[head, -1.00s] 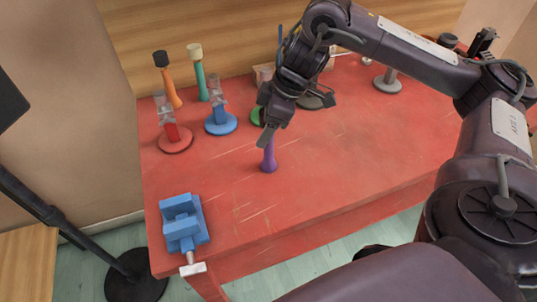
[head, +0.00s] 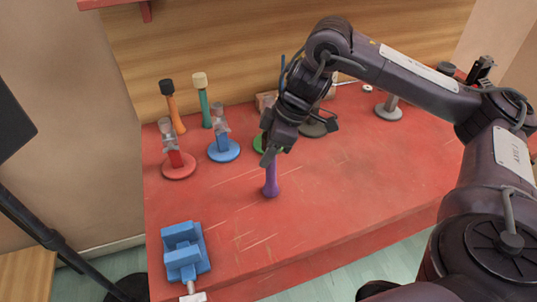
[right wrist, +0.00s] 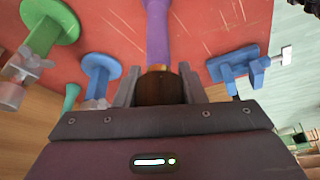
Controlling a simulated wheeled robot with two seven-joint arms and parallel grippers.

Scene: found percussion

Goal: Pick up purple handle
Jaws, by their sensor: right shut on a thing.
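The purple handle (head: 271,182) stands upright on the red table, its flared end down. My right gripper (head: 270,155) reaches down over its upper end. In the right wrist view the purple handle (right wrist: 157,32) runs away from the jaws, with an orange band and a dark brown head at its near end. The fingers of my right gripper (right wrist: 158,84) are shut on that end, one on each side. The gripper partly hides the top of the handle in the head view. My left gripper is not in view.
On the red table (head: 345,190), a blue vise (head: 184,250) stands at the front left. Orange (head: 173,112) and teal (head: 205,108) handles stand at the back left, behind red (head: 178,168) and blue (head: 224,150) stands. A grey stand (head: 389,110) is at the back right. The table's middle right is clear.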

